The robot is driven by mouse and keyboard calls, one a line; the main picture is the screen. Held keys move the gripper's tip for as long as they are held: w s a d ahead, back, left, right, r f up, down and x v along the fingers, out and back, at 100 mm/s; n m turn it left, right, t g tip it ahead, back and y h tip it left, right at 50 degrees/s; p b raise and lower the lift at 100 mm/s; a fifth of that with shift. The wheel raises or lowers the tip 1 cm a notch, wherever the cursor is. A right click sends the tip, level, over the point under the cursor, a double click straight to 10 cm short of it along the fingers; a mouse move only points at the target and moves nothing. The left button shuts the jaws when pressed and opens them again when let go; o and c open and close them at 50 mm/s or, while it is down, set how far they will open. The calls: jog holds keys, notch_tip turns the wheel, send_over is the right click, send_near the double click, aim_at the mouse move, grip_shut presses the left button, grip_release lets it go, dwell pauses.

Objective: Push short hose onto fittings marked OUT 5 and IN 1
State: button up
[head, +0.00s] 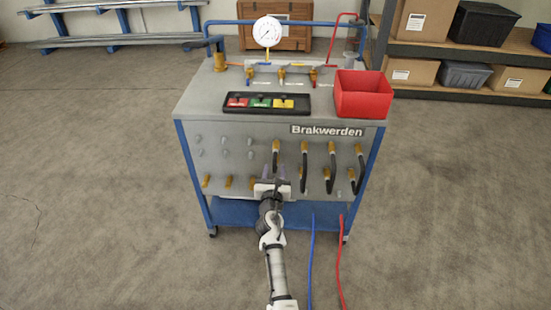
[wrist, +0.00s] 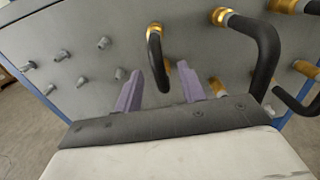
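My gripper (head: 273,174) is in front of the cart's front panel. In the wrist view, its two purple fingers (wrist: 160,92) are apart. A short black hose (wrist: 155,62) hangs from an upper brass fitting (wrist: 154,28), its free lower end showing between the fingers with a gap on both sides. I cannot tell how deep it sits between them. In the head view this hose (head: 275,158) is the leftmost of several. A lower brass fitting (wrist: 189,80) shows just beside the right finger. The OUT 5 and IN 1 marks are not readable.
More black hoses (head: 304,165) are on brass fittings to the right. Bare brass fittings (head: 229,183) and small grey fittings (head: 223,141) are on the panel's left. A red bin (head: 362,100) stands on top. Blue (head: 311,265) and red (head: 340,265) hoses run along the floor.

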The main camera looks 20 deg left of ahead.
grip_shut()
jog(key=shift+s, duration=0.15)
jog(key=shift+p+v, duration=1)
jog(key=shift+v, duration=1.35)
jog(key=shift+s, duration=0.1)
jog(key=shift+p+v, duration=0.5)
jog(key=shift+v, duration=2.45)
jog(key=shift+d+r, duration=0.1)
